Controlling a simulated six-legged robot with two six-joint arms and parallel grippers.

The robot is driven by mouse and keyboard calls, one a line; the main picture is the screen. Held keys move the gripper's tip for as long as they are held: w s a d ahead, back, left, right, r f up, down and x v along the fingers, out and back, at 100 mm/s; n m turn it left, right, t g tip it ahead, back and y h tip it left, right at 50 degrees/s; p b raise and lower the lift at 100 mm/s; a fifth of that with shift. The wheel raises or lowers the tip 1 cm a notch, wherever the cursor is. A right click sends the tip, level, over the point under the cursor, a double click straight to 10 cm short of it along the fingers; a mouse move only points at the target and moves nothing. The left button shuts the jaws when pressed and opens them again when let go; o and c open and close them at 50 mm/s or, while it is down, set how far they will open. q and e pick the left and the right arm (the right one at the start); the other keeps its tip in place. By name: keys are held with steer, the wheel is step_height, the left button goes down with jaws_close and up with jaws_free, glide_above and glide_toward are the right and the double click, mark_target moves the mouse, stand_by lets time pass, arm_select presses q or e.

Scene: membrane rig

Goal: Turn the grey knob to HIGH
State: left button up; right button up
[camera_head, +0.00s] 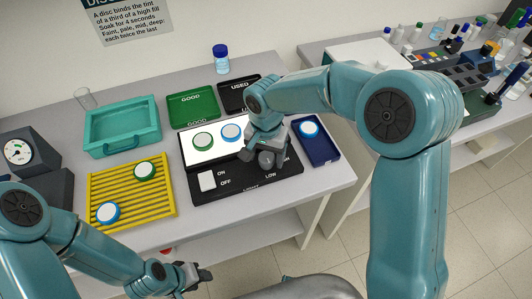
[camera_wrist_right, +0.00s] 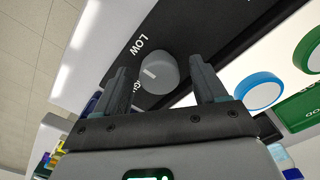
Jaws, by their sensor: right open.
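The grey knob (camera_wrist_right: 160,74) sits on the black front panel (camera_wrist_right: 210,48) of the light box, between the two fingers of my right gripper (camera_wrist_right: 159,66). The jaws are open, with a visible gap on each side of the knob. A short pale mark on the knob faces the lettering side. LOW is readable above it; the HIGH label is partly hidden by a finger. In the head view my right gripper (camera_head: 268,158) covers the knob, and LOW shows just in front. My left gripper (camera_head: 192,276) is low over the front, away from the panel; its jaw state is unclear.
A white ON/OFF switch (camera_head: 207,181) is left on the panel. Discs (camera_head: 203,141) lie on the lit top. A yellow rack (camera_head: 127,208) with two discs, a teal tray (camera_head: 120,146), a green tray (camera_head: 192,123) and a blue tray (camera_head: 320,152) stand around the box.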

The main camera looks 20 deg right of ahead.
steer(key=shift+s+d+r, duration=0.1)
steer(key=shift+s, duration=0.1)
steer(key=shift+w, duration=0.2)
steer(key=c, duration=1.1)
steer(key=shift+o, duration=0.2)
steer(key=shift+n, duration=0.3)
steer(key=n+b, duration=0.1)
steer(key=n, duration=0.2)
steer(key=shift+n, duration=0.3)
steer(key=n+b, duration=0.1)
steer(key=n, duration=0.3)
steer(key=shift+n, duration=0.3)
steer(key=n, duration=0.4)
steer(key=shift+n, duration=0.3)
steer(key=shift+w+n, duration=0.1)
steer(key=shift+n, duration=2.1)
